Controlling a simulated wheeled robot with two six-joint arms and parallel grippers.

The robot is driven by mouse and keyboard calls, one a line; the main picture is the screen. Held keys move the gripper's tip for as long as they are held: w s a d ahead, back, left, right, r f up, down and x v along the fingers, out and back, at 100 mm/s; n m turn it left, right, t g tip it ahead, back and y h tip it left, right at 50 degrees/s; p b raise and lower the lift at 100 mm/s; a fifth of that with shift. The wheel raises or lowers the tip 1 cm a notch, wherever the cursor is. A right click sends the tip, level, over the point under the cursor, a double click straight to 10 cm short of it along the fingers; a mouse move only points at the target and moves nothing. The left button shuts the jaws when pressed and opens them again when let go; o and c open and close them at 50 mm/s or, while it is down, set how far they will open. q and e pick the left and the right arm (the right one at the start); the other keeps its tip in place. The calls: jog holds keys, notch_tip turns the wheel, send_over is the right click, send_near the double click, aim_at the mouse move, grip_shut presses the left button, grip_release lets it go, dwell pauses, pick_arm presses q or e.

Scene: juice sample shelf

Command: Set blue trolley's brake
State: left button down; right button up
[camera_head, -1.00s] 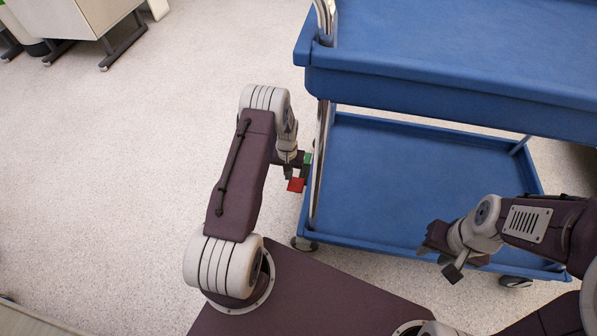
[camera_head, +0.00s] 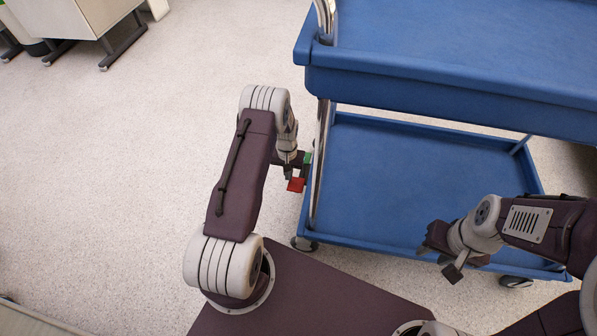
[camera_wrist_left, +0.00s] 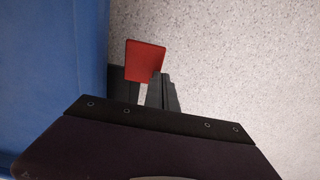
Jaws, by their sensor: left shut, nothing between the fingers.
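The blue trolley (camera_head: 440,85) stands in front of me, with an upper tray and a lower tray (camera_head: 410,190) joined by metal posts. A small red tab (camera_head: 296,185) and a small green tab (camera_head: 308,158) show at its left side, near the left post. My left gripper (camera_head: 290,171) is shut and empty beside the red tab. In the left wrist view the red tab (camera_wrist_left: 145,60) stands just beyond my fingertips; I cannot tell whether they touch it. My right gripper (camera_head: 444,256) is open and empty, over the front edge of the lower tray.
A front caster (camera_head: 304,243) shows under the trolley's left corner and another (camera_head: 516,282) at the right. A pale cabinet (camera_head: 85,20) on dark feet stands at the far left. The speckled floor (camera_head: 110,170) left of the trolley is clear.

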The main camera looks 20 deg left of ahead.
pick_arm(q)
jog(key=shift+f+b, duration=0.8)
jog(key=shift+f, duration=0.5)
dwell(0.4)
notch_tip(320, 180, up, 7)
jog(key=p, duration=0.6)
jog(key=shift+r+p, duration=0.15)
jog(key=shift+p, duration=0.2)
